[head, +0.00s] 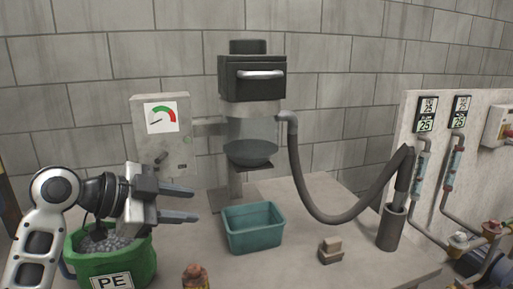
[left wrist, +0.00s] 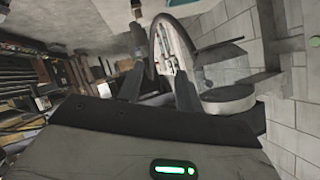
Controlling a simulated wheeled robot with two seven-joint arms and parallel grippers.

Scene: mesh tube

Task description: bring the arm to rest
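My left gripper (head: 178,203) is at the left of the head view, above the right rim of a green bucket (head: 150,262) marked PE and holding grey granules. Its two fingers point right and stand apart, with nothing between them. In the left wrist view the two fingers (left wrist: 158,92) also stand apart. The fingers are clear of the teal bin (head: 253,240) to their right. My right gripper is in neither view.
A grey hose (head: 330,218) loops from the hopper machine (head: 252,78) to a grey cylinder (head: 391,228). A small tan block (head: 330,254) lies on the table (head: 300,200). A gauge box (head: 162,130) stands behind my gripper. An orange-brown object (head: 195,275) is at the front edge.

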